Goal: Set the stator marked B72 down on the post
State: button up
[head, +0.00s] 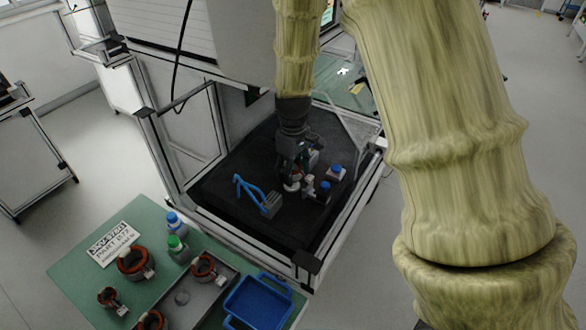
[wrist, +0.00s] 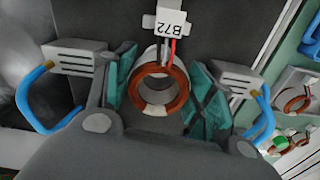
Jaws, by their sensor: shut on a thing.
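The stator marked B72 (wrist: 161,90) is a copper-red ring with a pale body, wires and a white tag reading B72 (wrist: 168,26). My gripper (wrist: 160,92) has its teal pads on either side of it and is shut on it. In the head view my gripper (head: 292,170) points down over the black work surface of the enclosure, and the stator (head: 292,184) shows small and partly covered below it. I cannot make out the post in either view; the stator's hole shows only grey.
A grey block with a blue hose (head: 269,206) stands left of the gripper on the black surface (head: 225,190). Blue-capped parts (head: 335,171) stand close on its right. A green table (head: 75,262) at front left holds other stators (head: 133,262), bottles (head: 175,243) and a blue tray (head: 258,301).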

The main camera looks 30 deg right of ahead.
jog(key=shift+f+b, duration=0.4)
jog(key=shift+f, duration=1.2)
dwell(0.4)
jog(key=o, duration=1.3)
jog(key=shift+o, duration=0.2)
notch_tip(320, 180, up, 12)
dwell(0.3)
